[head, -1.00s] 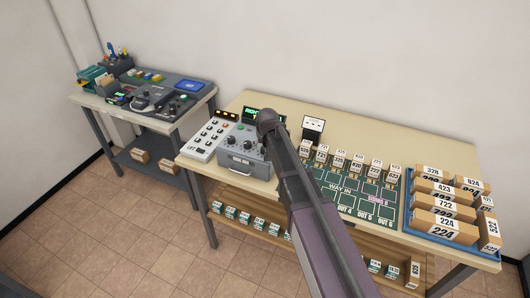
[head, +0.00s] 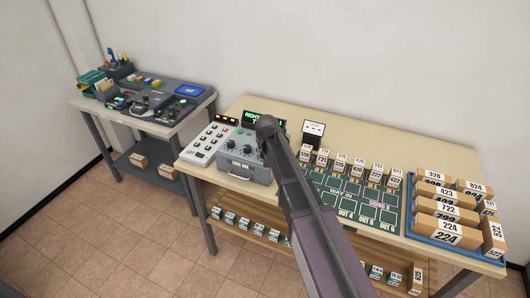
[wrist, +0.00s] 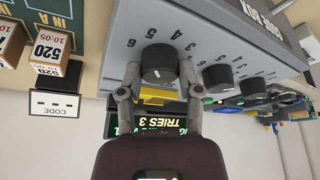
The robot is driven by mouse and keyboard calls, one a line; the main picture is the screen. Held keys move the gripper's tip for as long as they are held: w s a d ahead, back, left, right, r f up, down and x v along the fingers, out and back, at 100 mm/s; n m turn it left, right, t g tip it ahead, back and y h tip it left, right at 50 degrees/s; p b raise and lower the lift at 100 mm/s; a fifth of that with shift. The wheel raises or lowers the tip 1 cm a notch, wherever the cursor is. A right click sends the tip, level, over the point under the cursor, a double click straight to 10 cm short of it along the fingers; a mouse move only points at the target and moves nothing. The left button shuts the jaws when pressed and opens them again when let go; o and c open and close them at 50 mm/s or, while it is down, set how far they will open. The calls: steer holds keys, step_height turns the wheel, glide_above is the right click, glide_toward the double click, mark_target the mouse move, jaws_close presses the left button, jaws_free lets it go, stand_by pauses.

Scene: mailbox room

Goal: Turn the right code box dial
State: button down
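The grey code box (head: 243,172) stands on the beige table in the head view, and my arm covers its right end. In the wrist view its numbered face appears upside down. The right dial (wrist: 158,64), a black knob with a white pointer mark, sits between the two fingertips of my gripper (wrist: 158,72). The fingers stand either side of it with small gaps showing, so the gripper looks open around the dial. The mark is at the knob's lower edge. Another dial (wrist: 217,77) lies beside it. In the head view the gripper is hidden behind my arm.
A lit green display (head: 254,117) stands behind the box; "TRIES 3" shows on it in the wrist view. A CODE card (head: 313,131), small numbered boxes and a blue parcel tray (head: 411,222) are to the right.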

steer(key=shift+n, duration=0.4)
steer(key=n+y, duration=0.1)
steer(key=n, duration=0.2)
steer(key=shift+d+g, duration=0.1)
steer(key=shift+g, duration=0.3)
steer(key=shift+n+g+y, duration=0.4)
steer(key=shift+n+y, duration=0.5)
steer(key=shift+n, duration=1.2)
steer(key=shift+c, duration=1.3)
jaws_free()
steer(key=shift+m, duration=0.3)
